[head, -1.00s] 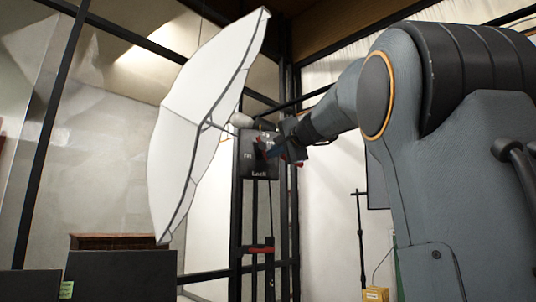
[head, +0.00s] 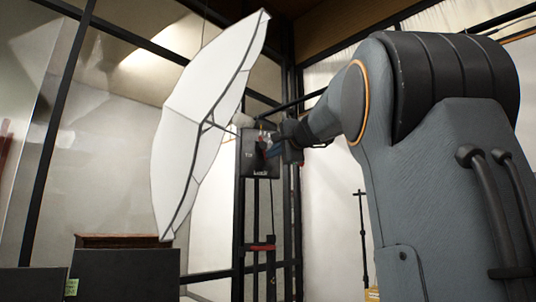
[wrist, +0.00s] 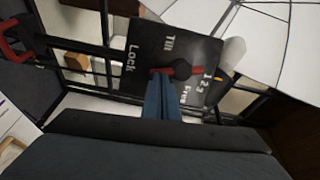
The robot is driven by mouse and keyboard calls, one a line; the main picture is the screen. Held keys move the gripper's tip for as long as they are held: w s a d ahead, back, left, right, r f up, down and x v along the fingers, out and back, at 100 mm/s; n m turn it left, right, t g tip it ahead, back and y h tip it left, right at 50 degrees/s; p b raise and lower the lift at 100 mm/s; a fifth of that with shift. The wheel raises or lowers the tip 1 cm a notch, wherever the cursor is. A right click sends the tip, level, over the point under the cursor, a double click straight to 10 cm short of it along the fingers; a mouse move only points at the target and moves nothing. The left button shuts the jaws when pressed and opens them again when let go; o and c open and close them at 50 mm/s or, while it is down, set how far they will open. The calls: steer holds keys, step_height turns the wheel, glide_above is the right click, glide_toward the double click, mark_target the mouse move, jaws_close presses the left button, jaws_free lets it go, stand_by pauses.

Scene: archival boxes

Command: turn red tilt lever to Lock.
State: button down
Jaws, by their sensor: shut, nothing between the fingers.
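The red tilt lever (wrist: 196,73) is a bar crossing a dark round hub on the black panel (wrist: 150,42) in the wrist view. The panel carries the words Tilt, Lock and Free, and the figures 1 2 3. The lever's left part lies on the side of the word Lock. My gripper (wrist: 161,80) is shut and empty, with its blue fingertips at the lever's left part; I cannot tell whether they touch it. In the head view the panel (head: 249,165) shows beside the white umbrella, and my gripper partly hides the lever.
A large white umbrella (head: 205,95) stands close left of the panel. Black upright posts (head: 238,230) rise under and behind it. Dark boxes (head: 125,275) stand at the lower left. A thin stand (head: 362,235) is at the right.

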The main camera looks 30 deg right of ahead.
stand_by(0.3)
steer(key=s+d+r+b, duration=0.1)
steer(key=s+d+b, duration=0.1)
steer(key=s, duration=1.1)
steer(key=shift+r+b, duration=0.15)
steer(key=shift+b, duration=0.2)
steer(key=shift+w, duration=0.1)
